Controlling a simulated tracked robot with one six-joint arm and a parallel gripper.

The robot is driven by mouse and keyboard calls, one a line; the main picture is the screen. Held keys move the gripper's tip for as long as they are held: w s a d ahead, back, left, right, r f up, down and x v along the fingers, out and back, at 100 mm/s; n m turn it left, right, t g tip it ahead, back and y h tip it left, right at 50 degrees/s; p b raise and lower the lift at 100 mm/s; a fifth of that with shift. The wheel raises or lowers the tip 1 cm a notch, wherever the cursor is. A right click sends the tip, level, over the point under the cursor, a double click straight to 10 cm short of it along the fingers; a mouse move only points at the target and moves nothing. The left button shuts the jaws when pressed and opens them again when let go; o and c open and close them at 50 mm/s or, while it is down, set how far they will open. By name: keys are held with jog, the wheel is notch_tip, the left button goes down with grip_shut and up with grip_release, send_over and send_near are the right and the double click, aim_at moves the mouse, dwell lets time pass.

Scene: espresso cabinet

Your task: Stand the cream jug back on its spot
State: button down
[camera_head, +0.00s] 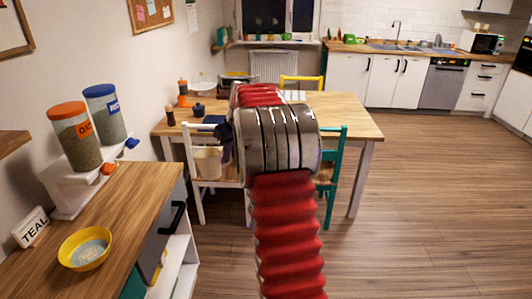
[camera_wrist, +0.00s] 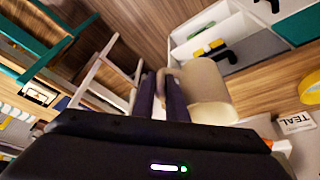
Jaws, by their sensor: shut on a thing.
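The cream jug (camera_head: 208,163) hangs in the air left of my arm, between the wooden cabinet and the dining table. In the wrist view the jug (camera_wrist: 204,88) is a plain cream cylinder lying to the right of the fingers. My gripper (camera_wrist: 162,88) has its two dark fingers shut around the jug's handle. In the head view my arm hides most of the gripper. I cannot tell which place is the jug's spot.
The cabinet top (camera_head: 130,210) at left carries a TEAL sign (camera_head: 31,228), a yellow bowl (camera_head: 70,262) and a dispenser stand (camera_head: 75,195) with two canisters. White and teal chairs stand by the dining table (camera_head: 345,112). The floor at right is clear.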

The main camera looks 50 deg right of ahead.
jog(key=w+a+r+n, duration=0.1)
jog(key=a+r+n, duration=0.1)
jog(key=a, duration=1.6)
jog(key=w+a+r+n+y, duration=0.1)
jog(key=a+n, duration=0.1)
jog(key=a, duration=1.6)
jog(key=shift+w+a+r+y, duration=0.15)
jog(key=shift+a+r+y, duration=0.15)
jog(key=shift+a+r, duration=0.1)
jog(key=shift+a+f, duration=0.1)
